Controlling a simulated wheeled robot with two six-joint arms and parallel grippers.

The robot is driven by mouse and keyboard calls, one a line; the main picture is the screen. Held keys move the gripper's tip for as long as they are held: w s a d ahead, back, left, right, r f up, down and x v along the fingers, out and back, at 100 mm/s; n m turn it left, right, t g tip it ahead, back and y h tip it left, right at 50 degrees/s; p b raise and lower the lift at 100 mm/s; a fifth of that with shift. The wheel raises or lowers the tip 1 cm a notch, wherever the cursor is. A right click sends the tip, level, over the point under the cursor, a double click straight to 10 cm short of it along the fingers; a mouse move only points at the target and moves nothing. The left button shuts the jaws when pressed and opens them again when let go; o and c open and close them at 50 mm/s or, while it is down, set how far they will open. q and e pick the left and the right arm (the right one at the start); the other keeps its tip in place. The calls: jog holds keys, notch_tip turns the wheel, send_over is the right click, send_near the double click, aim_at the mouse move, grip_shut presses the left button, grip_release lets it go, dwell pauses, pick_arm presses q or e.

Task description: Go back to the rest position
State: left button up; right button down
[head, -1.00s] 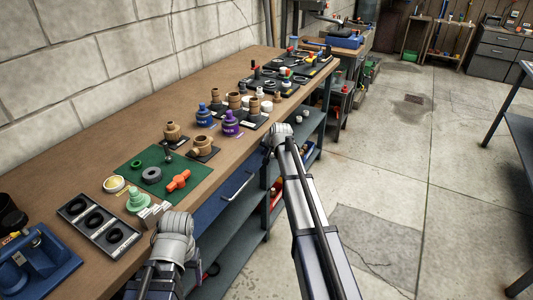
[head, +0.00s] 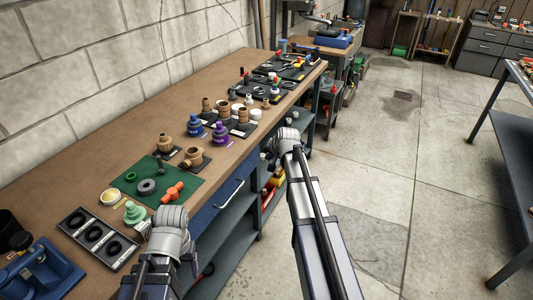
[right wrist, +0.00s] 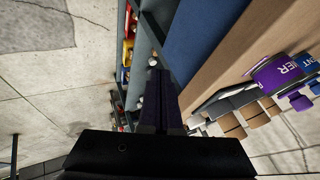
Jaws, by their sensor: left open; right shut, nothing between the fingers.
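My left arm (head: 172,232) comes up from the bottom of the head view, its rounded grey joint in front of the bench's front edge. Its fingers are hidden. My right arm (head: 318,235) reaches up beside the bench, its bent grey joint (head: 287,138) by the front edge. Its fingers cannot be made out in the head view. In the right wrist view my right gripper (right wrist: 158,80) shows its dark fingers together and empty, close to the bench's blue front. I see nothing held.
The wooden bench (head: 60,185) carries a green mat (head: 190,192) with fittings, a black tray (head: 98,238), blue and purple bottles (head: 220,134) and several brown fittings. Open shelves (head: 235,235) are below. Another table (head: 512,145) stands at right. The concrete floor (head: 410,170) between is clear.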

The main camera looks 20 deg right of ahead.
jog(key=shift+s, duration=0.1)
jog(key=s+a+n+g+p, duration=0.4)
jog(key=s+a+n, duration=0.3)
jog(key=s+a, duration=1)
jog(key=s+a+r+n+g+p, duration=0.1)
jog(key=s+a+n+g, duration=0.1)
jog(key=s+a, duration=0.2)
jog(key=s+a+r+n+g+h+p, duration=0.1)
jog(key=s+a, duration=0.4)
jog(key=s, duration=0.5)
jog(key=shift+s+a+r+n+g+h+p, duration=0.25)
jog(key=shift+r+n+g+p, duration=0.2)
jog(key=shift+n, duration=0.75)
